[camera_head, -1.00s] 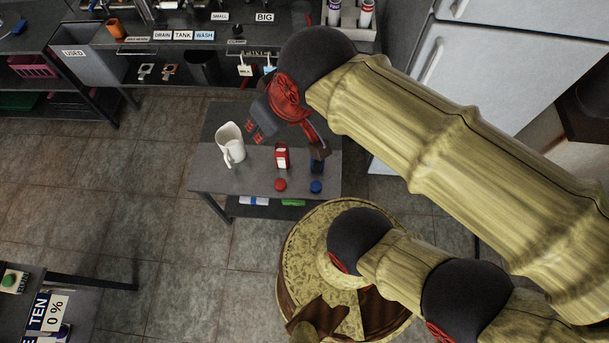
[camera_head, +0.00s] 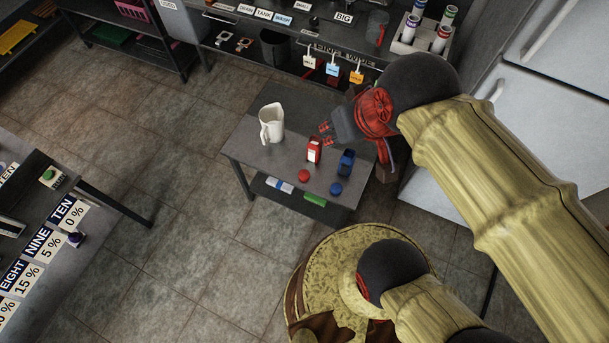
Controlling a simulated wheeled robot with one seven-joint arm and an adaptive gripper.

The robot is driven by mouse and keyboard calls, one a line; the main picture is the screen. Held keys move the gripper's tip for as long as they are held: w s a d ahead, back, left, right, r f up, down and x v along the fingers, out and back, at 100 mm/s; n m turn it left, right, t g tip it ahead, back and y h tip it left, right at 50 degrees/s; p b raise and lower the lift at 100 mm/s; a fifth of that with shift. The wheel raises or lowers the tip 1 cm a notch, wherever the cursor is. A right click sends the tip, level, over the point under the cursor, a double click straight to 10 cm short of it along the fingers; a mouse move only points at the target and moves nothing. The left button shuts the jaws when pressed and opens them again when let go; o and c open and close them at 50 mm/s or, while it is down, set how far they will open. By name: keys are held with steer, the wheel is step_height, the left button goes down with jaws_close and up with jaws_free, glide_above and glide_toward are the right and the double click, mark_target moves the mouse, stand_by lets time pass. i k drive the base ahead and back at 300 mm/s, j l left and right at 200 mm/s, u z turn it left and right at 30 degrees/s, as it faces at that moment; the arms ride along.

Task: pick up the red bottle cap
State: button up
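The red bottle cap (camera_head: 304,176) lies on the small dark table (camera_head: 246,150), near its front edge. It sits just in front of a red bottle (camera_head: 314,151) with a white label. A blue cap (camera_head: 336,188) lies to its right, in front of a blue bottle (camera_head: 346,162). My gripper (camera_head: 325,134) is above the table, behind and above the red bottle, apart from the red cap. Its red-marked fingertips point left and seem spread, but they are too small to tell how far.
A white pitcher (camera_head: 271,123) stands at the table's back left. A lower shelf holds a green item (camera_head: 314,199) and a blue-white item (camera_head: 279,185). A counter (camera_head: 290,50) with hanging tags runs behind. Another table with number cards (camera_head: 40,245) is at left. Floor between is clear.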

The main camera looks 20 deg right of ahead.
mark_target(303, 174)
steer(key=i+j+z, duration=0.15)
steer(key=j+z, duration=0.75)
steer(key=j, duration=0.15)
